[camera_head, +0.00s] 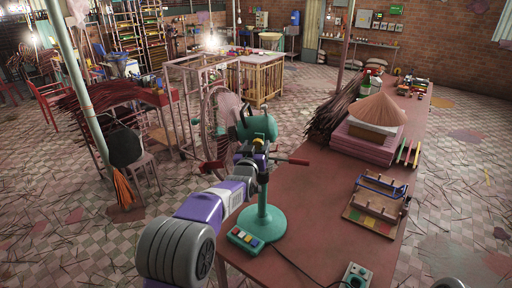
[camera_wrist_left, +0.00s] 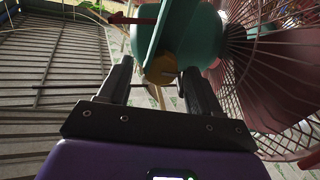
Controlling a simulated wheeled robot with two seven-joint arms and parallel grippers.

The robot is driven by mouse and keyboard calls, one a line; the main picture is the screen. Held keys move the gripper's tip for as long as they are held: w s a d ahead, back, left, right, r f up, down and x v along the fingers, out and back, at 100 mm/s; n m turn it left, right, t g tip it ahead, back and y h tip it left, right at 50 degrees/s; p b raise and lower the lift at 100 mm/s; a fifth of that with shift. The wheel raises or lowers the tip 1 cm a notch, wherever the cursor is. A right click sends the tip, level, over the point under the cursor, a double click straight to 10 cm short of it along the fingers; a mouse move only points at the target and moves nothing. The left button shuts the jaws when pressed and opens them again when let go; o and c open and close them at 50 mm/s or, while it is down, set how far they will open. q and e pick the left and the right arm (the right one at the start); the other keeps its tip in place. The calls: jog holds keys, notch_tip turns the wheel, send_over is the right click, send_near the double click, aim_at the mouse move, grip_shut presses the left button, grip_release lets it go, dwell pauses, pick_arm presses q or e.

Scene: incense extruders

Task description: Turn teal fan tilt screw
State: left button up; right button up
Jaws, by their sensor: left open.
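The teal fan stands on the red table, with its teal motor housing (camera_head: 260,127) above a round teal base (camera_head: 262,222). Its pinkish wire cage (camera_head: 222,115) faces left. In the left wrist view the teal housing (camera_wrist_left: 195,35) is close ahead and the cage (camera_wrist_left: 275,80) fills the right side. A yellow knob (camera_wrist_left: 160,68), apparently the tilt screw, is under the housing. My left gripper (camera_head: 258,152) is at the fan's neck. In the left wrist view its fingers (camera_wrist_left: 157,85) are open on either side of the knob; contact cannot be told.
A control block with coloured buttons (camera_head: 245,239) lies by the fan base. A wooden rack (camera_head: 378,203), a straw cone on a stack (camera_head: 378,110) and incense bundles (camera_head: 328,117) stand farther right on the red table (camera_head: 315,225). A metal frame (camera_head: 190,90) stands behind the fan.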

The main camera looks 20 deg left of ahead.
pick_arm(q)
jog(key=c, duration=1)
jog(key=shift+c, duration=0.2)
jog(key=m+b, duration=0.2)
jog(key=m, duration=0.1)
jog(key=shift+d+f+b, duration=0.1)
jog(key=shift+b, duration=0.25)
jog(key=m+b, duration=0.4)
jog(key=m, duration=0.2)
jog(key=shift+f+m, duration=0.1)
jog(key=shift+m, duration=0.3)
jog(key=m+b, duration=0.4)
jog(key=m, duration=0.1)
jog(key=shift+d, duration=0.1)
jog(key=shift+m+b, duration=1.5)
jog(key=shift+m, duration=0.5)
